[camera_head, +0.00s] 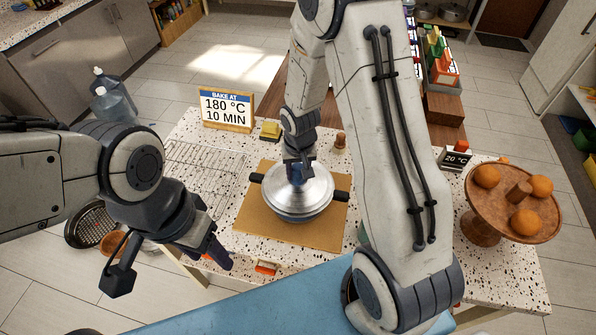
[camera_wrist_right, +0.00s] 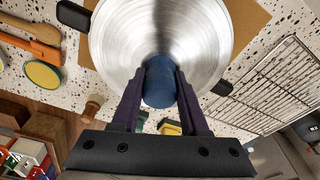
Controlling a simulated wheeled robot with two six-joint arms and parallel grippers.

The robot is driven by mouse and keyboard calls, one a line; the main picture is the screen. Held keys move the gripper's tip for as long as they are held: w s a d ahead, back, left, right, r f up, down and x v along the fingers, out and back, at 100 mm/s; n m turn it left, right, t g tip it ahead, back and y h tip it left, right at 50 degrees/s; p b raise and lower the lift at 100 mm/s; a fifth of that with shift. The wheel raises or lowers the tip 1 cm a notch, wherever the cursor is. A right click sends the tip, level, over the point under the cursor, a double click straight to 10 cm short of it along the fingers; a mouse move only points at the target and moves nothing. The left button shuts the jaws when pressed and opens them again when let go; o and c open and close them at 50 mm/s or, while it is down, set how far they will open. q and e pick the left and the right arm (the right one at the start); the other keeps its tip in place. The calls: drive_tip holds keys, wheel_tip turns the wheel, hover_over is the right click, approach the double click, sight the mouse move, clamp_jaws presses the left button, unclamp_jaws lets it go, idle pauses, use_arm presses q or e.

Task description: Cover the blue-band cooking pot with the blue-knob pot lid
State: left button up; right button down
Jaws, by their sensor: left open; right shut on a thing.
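The cooking pot (camera_head: 302,216) stands on a brown board on the speckled counter, its two black handles sticking out. The silver pot lid (camera_head: 315,190) is over the pot's mouth and roughly centred; I cannot tell if it rests fully on the rim. My right gripper (camera_head: 297,175) is shut on the lid's blue knob, seen between the fingers in the right wrist view (camera_wrist_right: 158,82). The lid (camera_wrist_right: 120,35) hides most of the pot there, and little of its band shows. My left gripper (camera_head: 216,254) is open and empty near the counter's front left edge.
A wire rack (camera_head: 195,165) lies left of the brown board (camera_head: 262,222). A sign (camera_head: 226,108), a yellow block (camera_head: 270,130) and a wooden peg (camera_head: 340,141) stand behind. A wooden stand (camera_head: 478,210) with oranges is at the right. My right arm hides part of the counter.

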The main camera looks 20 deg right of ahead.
drive_tip(key=shift+f, duration=0.25)
drive_tip(key=shift+f+b, duration=0.2)
drive_tip(key=shift+b, duration=0.3)
drive_tip(key=shift+r, duration=0.1)
unclamp_jaws()
idle(0.4)
drive_tip(key=r, duration=0.3)
drive_tip(key=s+r, duration=0.1)
drive_tip(key=r, duration=0.3)
drive_tip(key=r+b, duration=0.1)
drive_tip(key=r, duration=0.2)
drive_tip(key=shift+s+a+r, duration=0.15)
drive_tip(key=shift+s+a, duration=0.05)
drive_tip(key=shift+s, duration=0.05)
idle(0.5)
